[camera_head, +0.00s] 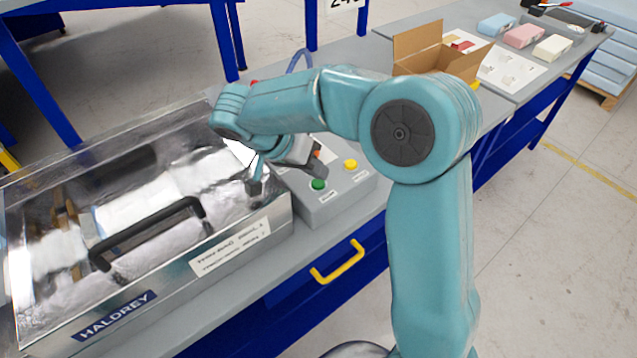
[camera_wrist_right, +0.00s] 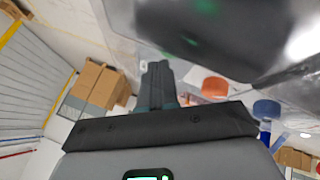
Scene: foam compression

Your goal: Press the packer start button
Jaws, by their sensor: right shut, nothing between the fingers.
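The packer (camera_head: 180,262) is a metal machine marked HALDREY, with a clear lid and black handle, shut over white wrapped material. Its grey control box (camera_head: 345,192) is at its right end. The box carries a green button (camera_head: 318,184), a yellow button (camera_head: 350,164) and an orange-red button (camera_head: 318,153) partly hidden by my gripper. The small labels are unreadable. My right gripper (camera_head: 316,172) is shut and empty, its tip just above the green button; contact cannot be told. Its fingers (camera_wrist_right: 158,85) show in the wrist view. My left gripper is not in view.
An open cardboard box (camera_head: 418,50) stands on the bench behind my arm. Pink (camera_head: 524,36), blue and cream blocks lie at the back right. A yellow drawer handle (camera_head: 338,262) sticks out below the control box. Open floor lies to the right.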

